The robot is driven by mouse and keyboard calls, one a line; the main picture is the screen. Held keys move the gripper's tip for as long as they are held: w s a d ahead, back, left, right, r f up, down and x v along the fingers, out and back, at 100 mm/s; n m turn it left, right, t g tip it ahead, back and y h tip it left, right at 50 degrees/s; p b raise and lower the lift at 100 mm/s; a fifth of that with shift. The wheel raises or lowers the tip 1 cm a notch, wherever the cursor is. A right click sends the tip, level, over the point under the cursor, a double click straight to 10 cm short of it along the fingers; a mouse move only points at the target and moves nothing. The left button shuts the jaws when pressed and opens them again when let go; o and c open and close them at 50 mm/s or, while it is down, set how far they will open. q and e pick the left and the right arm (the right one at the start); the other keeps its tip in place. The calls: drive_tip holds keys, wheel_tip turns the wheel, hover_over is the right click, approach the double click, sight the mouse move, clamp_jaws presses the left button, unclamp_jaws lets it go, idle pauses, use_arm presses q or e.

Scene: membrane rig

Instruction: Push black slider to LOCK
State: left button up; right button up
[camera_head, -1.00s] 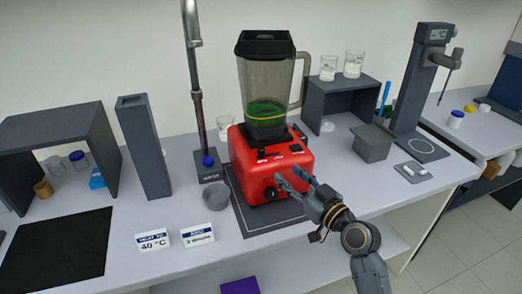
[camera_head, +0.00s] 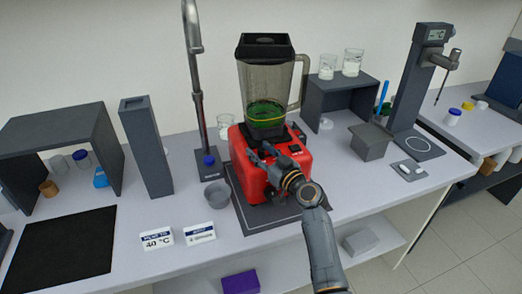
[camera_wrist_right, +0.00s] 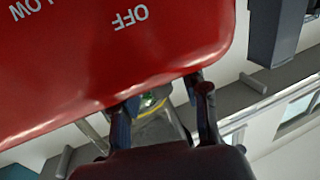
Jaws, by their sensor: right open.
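The red blender base (camera_head: 239,165) stands on a dark mat, with a clear jar (camera_head: 266,85) holding green contents and a black lid on top. My right gripper (camera_head: 259,152) is open at the upper front of the base, its fingers pointing towards the jar's foot. The right wrist view shows the red face (camera_wrist_right: 90,60) with the words OFF and LOW upside down, and both gripper fingers (camera_wrist_right: 163,112) spread apart just below it. Contact cannot be told. The black slider cannot be made out; my gripper and forearm cover much of the base front. My left gripper is out of view.
A tap (camera_head: 194,60) and grey cup (camera_head: 200,203) stand left of the blender. Two label cards (camera_head: 157,239) lie at the front left. A dark shelf with beakers (camera_head: 342,85) and a grey box (camera_head: 370,141) are to the right.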

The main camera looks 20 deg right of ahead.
drive_tip(key=shift+c, duration=0.3)
clamp_jaws()
drive_tip(key=d+b, duration=0.3)
drive_tip(key=shift+w+d+f, duration=0.2)
drive_tip(key=shift+d+f, duration=0.05)
drive_tip(key=shift+d, duration=0.4)
drive_tip(key=shift+w+a, duration=0.1)
